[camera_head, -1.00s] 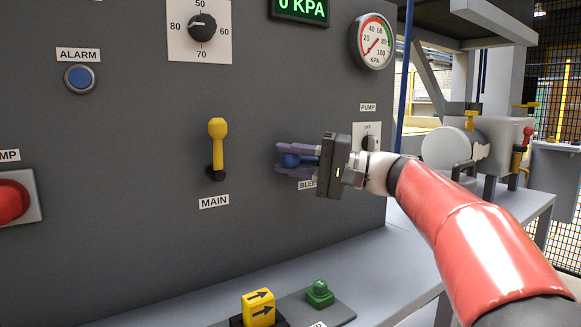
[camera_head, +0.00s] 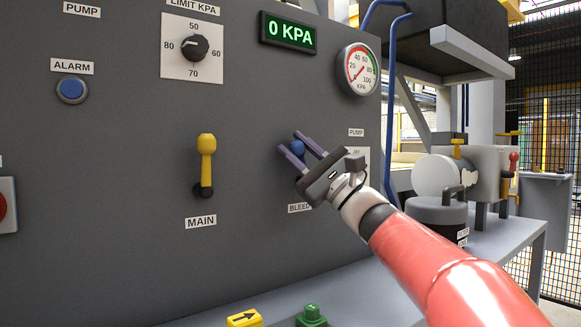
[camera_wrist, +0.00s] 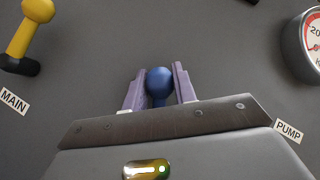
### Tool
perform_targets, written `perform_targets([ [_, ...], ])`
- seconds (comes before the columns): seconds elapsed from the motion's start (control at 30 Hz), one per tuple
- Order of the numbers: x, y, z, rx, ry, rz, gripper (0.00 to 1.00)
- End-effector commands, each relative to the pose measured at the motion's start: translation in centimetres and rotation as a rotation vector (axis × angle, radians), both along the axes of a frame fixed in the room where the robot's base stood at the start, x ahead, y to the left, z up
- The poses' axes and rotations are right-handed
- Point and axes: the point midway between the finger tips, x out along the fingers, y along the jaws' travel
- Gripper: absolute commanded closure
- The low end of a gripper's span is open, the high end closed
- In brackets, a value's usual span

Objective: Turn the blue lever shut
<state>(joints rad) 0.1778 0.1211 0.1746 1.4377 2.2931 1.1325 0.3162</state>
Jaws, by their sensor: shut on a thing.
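The blue lever (camera_head: 298,148) is on the grey panel above the BLEED label (camera_head: 299,208), its round knob showing. My gripper (camera_head: 300,145) reaches it from the lower right, tilted up and to the left, with one purple finger on each side of the knob. In the wrist view the blue knob (camera_wrist: 159,80) sits between the two purple fingers of my gripper (camera_wrist: 158,85), which is shut on the lever. The lever's base is hidden behind my gripper.
A yellow MAIN lever (camera_head: 206,160) stands upright to the left. A pressure gauge (camera_head: 359,69) and a display reading 0 KPA (camera_head: 287,32) are above. The PUMP switch plate is partly hidden by my gripper. A green knob (camera_head: 311,316) is below.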

Motion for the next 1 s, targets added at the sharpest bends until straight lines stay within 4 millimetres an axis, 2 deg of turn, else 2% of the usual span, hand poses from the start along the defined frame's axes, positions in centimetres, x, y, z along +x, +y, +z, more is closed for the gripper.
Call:
perform_targets([
  [0.5,1.6,-2.3,0.5,0.323,0.221,0.000,1.00],
  [1.0,2.1,-3.0,0.6,0.411,0.282,-0.003,1.00],
])
